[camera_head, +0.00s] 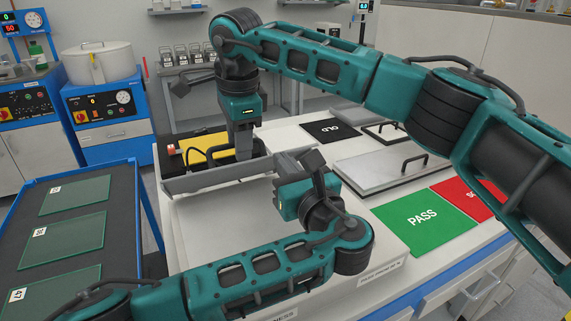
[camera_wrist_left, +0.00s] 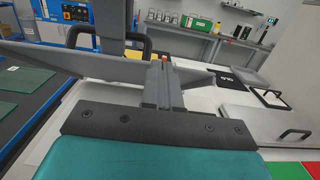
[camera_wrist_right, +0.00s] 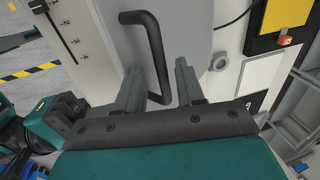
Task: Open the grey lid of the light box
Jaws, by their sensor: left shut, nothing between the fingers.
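The light box is the broad white box (camera_head: 225,235) in the middle of the bench. Its grey lid (camera_head: 215,178) is raised at the back edge, seen nearly edge-on; it also shows in the left wrist view (camera_wrist_left: 75,62). The lid's black bar handle (camera_head: 192,154) is on its far side. My right gripper (camera_head: 243,158) reaches down behind the lid; in the right wrist view its open fingers (camera_wrist_right: 158,75) stand either side of the handle (camera_wrist_right: 150,45). My left gripper (camera_head: 313,160) is shut and empty at the lid's right end; contact is unclear.
A grey panel with a black handle (camera_head: 395,172) lies on the right, near a green PASS mat (camera_head: 424,218) and a red mat (camera_head: 470,196). A black OLD mat (camera_head: 332,130) lies behind. A blue-edged cart (camera_head: 120,215) with glass plates stands left. A yellow item (camera_head: 205,146) is behind the lid.

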